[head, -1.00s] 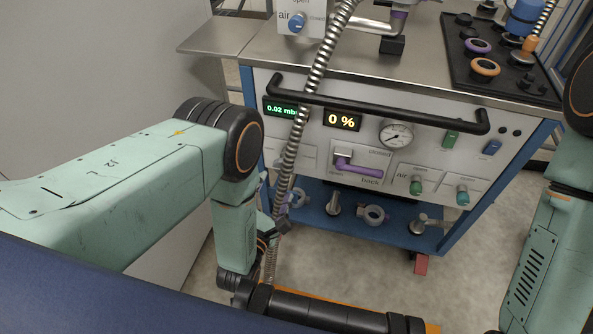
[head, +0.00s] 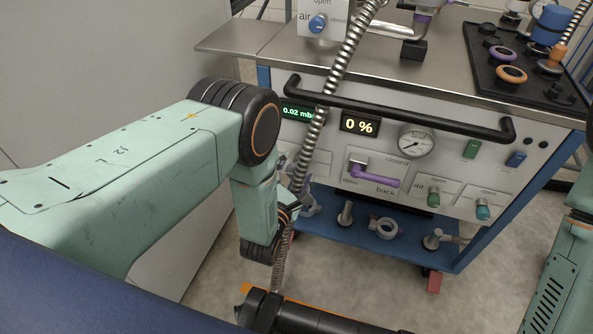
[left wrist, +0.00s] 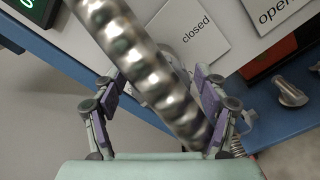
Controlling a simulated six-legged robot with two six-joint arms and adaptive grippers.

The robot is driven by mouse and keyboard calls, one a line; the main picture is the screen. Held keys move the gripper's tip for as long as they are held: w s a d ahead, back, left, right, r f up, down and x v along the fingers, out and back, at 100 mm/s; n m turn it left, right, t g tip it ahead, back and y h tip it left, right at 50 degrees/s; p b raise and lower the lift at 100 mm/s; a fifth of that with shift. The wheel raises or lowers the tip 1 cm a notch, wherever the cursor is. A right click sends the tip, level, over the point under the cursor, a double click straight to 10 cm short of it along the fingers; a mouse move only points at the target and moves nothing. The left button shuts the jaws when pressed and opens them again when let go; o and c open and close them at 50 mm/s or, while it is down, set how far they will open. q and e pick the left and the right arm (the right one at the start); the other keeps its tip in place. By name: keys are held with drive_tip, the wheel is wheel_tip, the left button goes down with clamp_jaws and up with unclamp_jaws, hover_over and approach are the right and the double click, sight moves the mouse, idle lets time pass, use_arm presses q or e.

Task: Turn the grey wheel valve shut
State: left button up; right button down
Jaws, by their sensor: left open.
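In the left wrist view, a white plate marked "closed" (left wrist: 192,35) sits on the panel ahead. A rounded grey part, perhaps the grey wheel valve (left wrist: 166,52), shows only in part beside the plate, behind a ribbed metal hose (left wrist: 135,65). I cannot make out its setting. My left gripper (left wrist: 155,92) is open, with fingers on either side of the hose in the picture; I cannot tell the depth between them. In the head view, the left gripper (head: 303,192) is small and partly covered by the hose, low before the panel's left side. My right gripper is out of view.
Fittings stand on the blue lower shelf (head: 400,250). The hose (head: 335,85) hangs before the panel.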

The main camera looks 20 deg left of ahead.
use_arm(q)
drive_tip(key=c, duration=1.2)
